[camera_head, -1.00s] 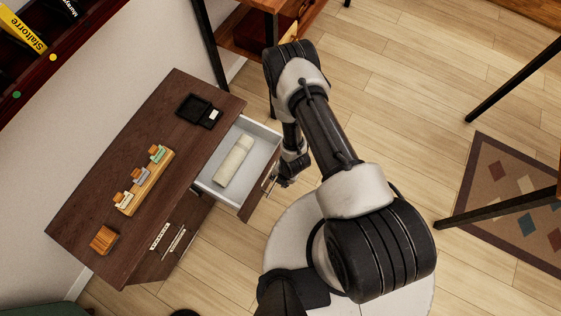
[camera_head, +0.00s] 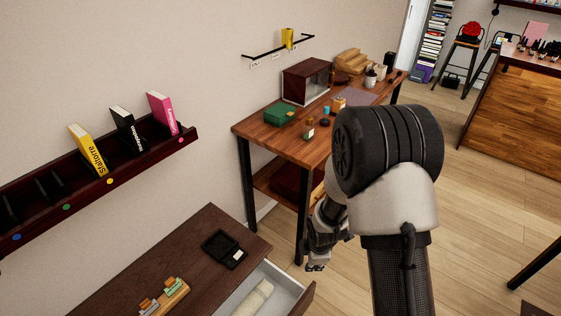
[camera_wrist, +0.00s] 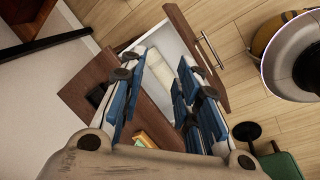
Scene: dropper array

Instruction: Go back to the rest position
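My gripper (camera_wrist: 166,84) is open in the wrist view, its blue-padded fingers spread apart with nothing between them. In the head view its end (camera_head: 316,262) hangs below my arm, to the right of the dark wooden cabinet (camera_head: 190,250), clear of it. The cabinet's white drawer (camera_head: 286,282) stands open. A pale rolled item (camera_head: 254,299) lies inside the drawer; it also shows in the wrist view (camera_wrist: 189,84), beyond the fingers. A wooden rack with dropper-like pieces (camera_head: 172,297) sits on the cabinet top, partly cut off by the frame.
A black square tray (camera_head: 225,249) lies on the cabinet top. A wooden table (camera_head: 262,131) with boxes and small items stands behind my arm. A wall shelf (camera_head: 92,180) holds several books. A wooden counter (camera_head: 510,110) stands at the right. Floor between is open.

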